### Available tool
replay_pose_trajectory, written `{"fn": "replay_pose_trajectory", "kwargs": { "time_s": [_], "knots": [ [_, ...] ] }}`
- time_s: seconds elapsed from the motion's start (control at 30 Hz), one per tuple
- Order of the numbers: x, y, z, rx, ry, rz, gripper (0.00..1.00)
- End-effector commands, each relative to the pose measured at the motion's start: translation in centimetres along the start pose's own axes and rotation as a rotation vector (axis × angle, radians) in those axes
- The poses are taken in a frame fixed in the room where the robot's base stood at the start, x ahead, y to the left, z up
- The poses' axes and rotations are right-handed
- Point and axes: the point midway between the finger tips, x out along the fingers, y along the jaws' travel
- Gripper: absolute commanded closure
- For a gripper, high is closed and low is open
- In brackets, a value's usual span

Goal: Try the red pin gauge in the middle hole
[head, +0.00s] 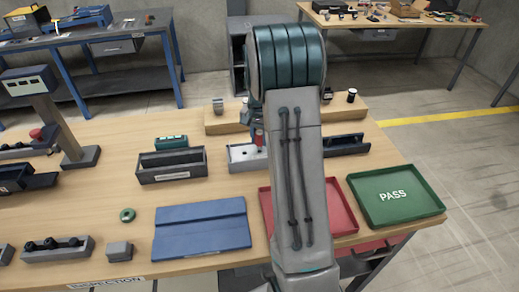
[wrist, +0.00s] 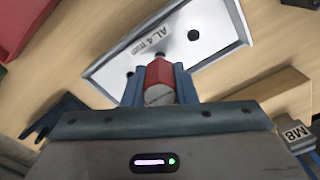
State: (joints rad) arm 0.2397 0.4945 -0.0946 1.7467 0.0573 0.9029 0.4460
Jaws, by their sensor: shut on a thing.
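My gripper (wrist: 158,76) is shut on the red pin gauge (wrist: 159,82), with a blue finger on each side of it. A pale plate (wrist: 212,22) labelled "AL 4 mm" lies beyond the pin in the wrist view. One dark hole (wrist: 194,35) shows clearly in it. The pin and fingers cover the part of the plate around its middle, so I cannot tell whether the pin's far end is in a hole or above it. In the head view, the plate (head: 238,153) is partly behind my arm, and a little of the red pin (head: 259,138) shows above it.
A dark open bin (head: 171,178) stands left of the plate. A blue folder-like mat (head: 202,240), a red tray (head: 338,213) and a green PASS tray (head: 395,197) lie nearer the front.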

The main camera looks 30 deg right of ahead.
Motion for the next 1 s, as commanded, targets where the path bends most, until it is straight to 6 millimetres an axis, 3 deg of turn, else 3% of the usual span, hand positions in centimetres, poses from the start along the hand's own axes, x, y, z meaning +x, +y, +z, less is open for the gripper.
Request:
{"fn": "replay_pose_trajectory", "kwargs": {
  "time_s": [0.7, 1.0],
  "knots": [
    [-3.8, 0.0, 0.0, 0.000, 0.001, 0.000, 0.99],
    [-3.9, 0.0, 0.0, 0.000, 0.000, 0.000, 0.99]
  ]
}}
